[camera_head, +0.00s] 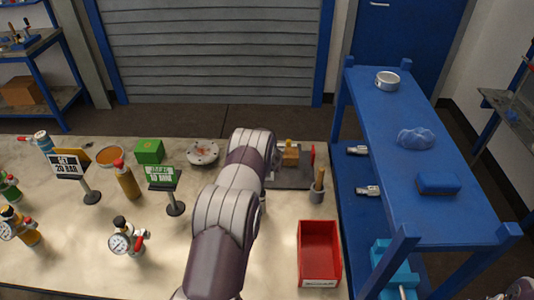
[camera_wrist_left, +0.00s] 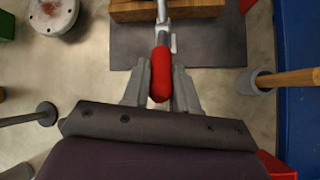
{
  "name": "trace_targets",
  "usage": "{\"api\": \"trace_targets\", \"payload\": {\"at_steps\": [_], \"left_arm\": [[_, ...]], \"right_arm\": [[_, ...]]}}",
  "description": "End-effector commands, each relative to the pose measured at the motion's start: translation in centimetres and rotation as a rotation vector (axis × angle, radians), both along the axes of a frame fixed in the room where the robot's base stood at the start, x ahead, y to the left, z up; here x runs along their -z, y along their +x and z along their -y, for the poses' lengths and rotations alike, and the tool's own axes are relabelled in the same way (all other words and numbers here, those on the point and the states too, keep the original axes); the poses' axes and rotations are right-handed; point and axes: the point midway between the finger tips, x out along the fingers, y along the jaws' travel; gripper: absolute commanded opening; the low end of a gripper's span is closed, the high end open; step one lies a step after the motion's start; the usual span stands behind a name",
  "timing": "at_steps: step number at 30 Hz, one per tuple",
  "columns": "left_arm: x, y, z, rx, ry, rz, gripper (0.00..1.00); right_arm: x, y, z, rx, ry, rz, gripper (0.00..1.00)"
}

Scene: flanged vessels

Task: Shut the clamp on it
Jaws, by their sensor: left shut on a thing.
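In the left wrist view, the clamp shows a red handle grip (camera_wrist_left: 160,76) and a metal lever (camera_wrist_left: 162,22) reaching up to a wooden block (camera_wrist_left: 205,9). The block sits on a dark base plate (camera_wrist_left: 220,48). My left gripper (camera_wrist_left: 162,86) has a finger on each side of the red grip and is shut on it. In the head view, the dark base plate (camera_head: 292,180) and a yellowish wooden block (camera_head: 290,156) show right of my left arm, with an upright red part (camera_head: 312,154) beside them. My arm hides the gripper and handle there. The right gripper is not in view.
A wooden-handled tool in a grey cup (camera_head: 316,195) stands close right of the plate. A red tray (camera_head: 319,252) lies in front. A round flange (camera_head: 203,152), green box (camera_head: 149,151) and sign stands (camera_head: 175,208) are left. A blue shelf (camera_head: 400,130) borders the table.

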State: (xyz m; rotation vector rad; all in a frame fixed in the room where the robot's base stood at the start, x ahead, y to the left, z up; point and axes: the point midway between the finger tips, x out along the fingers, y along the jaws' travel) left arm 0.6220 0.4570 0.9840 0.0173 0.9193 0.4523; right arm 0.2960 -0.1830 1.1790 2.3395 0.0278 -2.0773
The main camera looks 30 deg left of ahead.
Motion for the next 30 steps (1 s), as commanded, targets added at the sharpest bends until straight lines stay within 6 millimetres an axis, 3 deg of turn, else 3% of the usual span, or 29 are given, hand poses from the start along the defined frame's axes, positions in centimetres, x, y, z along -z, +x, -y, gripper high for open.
{"api": "trace_targets", "payload": {"at_steps": [10, 11, 12, 13, 23, 30], "left_arm": [[0.2, 0.0, 0.0, 0.0, -0.003, -0.003, 0.0], [0.2, -0.1, 0.0, 0.0, -0.003, -0.004, 0.37], [0.3, -0.1, 0.0, 0.0, -0.003, -0.004, 0.51], [0.2, -0.1, 0.1, 0.0, -0.003, -0.004, 0.52], [0.1, -0.1, 0.1, 0.001, -0.003, -0.004, 0.52], [-1.8, -1.5, 1.2, 0.001, -0.004, -0.001, 0.52]], "right_arm": [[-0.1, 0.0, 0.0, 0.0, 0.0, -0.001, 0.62], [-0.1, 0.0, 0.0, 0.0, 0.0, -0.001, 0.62], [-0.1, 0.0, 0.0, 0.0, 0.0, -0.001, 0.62], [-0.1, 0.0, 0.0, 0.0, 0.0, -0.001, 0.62], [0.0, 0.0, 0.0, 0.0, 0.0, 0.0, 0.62], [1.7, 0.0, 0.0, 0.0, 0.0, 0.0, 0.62]]}}
